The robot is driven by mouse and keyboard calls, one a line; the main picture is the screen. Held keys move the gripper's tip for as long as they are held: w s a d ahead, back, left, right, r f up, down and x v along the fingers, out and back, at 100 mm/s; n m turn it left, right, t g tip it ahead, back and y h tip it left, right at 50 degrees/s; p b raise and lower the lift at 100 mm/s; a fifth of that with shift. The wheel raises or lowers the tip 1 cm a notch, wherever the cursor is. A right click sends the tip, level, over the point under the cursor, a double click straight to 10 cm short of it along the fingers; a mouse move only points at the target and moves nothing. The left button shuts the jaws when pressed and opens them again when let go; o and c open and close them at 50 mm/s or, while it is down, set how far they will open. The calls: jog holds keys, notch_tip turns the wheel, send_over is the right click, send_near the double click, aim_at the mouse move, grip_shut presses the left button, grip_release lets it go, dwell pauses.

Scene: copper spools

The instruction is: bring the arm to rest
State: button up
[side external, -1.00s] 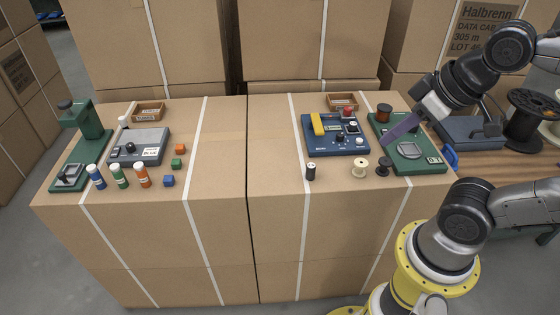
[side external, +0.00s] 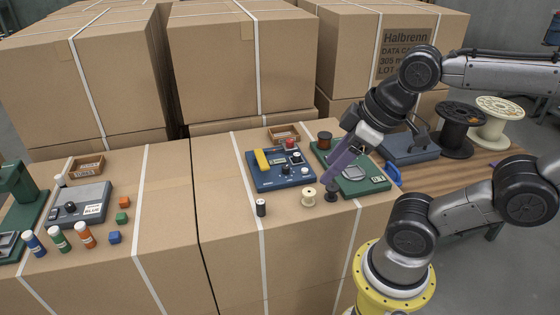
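My gripper (side external: 333,171), with long purple fingers, slants down and left over the front of the green scale board (side external: 352,187) on the right carton. Its fingertips show at the top of a small black spool (side external: 331,195) by the board's front left corner. I cannot tell whether they touch it, or whether the fingers are open or shut, as they are seen edge-on. A cream spool (side external: 309,196) and a black-and-white spool (side external: 261,208) stand to the left. A copper-brown spool (side external: 324,138) stands at the board's back.
A blue panel (side external: 283,180) with a yellow handle and knobs lies left of the board, a brown tray (side external: 283,132) behind it. A grey box (side external: 82,205), bottles and small cubes stand on the left carton. Large spools (side external: 458,130) stand on the wooden table at right.

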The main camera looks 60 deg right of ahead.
jog(key=o, duration=0.6)
jog(key=w+r+n, duration=0.1)
jog(key=r, duration=0.1)
jog(key=w+r+n, duration=0.1)
jog(key=w+r, duration=0.1)
jog(key=w+d+r+n, duration=0.1)
jog(key=w+r+n, duration=0.1)
jog(key=shift+w+r, duration=0.15)
jog(key=shift+r, duration=0.1)
jog(key=w+d+r+n+g, duration=0.1)
jog(key=w+d+r+n, duration=0.15)
jog(key=w, duration=0.35)
jog(key=w+d+r+n, duration=0.1)
jog(key=w+d, duration=0.2)
jog(key=w, duration=0.2)
jog(key=w+d+f+n+g+h, duration=0.15)
jog(key=w+d+f, duration=0.35)
jog(key=w+d, duration=0.55)
jog(key=w+d+f+m+g+y, duration=0.1)
jog(key=d+f+m+g+y, duration=0.15)
jog(key=d+f, duration=1.2)
jog(key=shift+g+h, duration=0.3)
jog(key=shift+h, duration=0.2)
jog(key=f, duration=0.6)
jog(key=a+f, duration=0.1)
jog(key=f, duration=0.2)
jog(key=shift+f, duration=0.3)
jog(key=shift+r, duration=0.1)
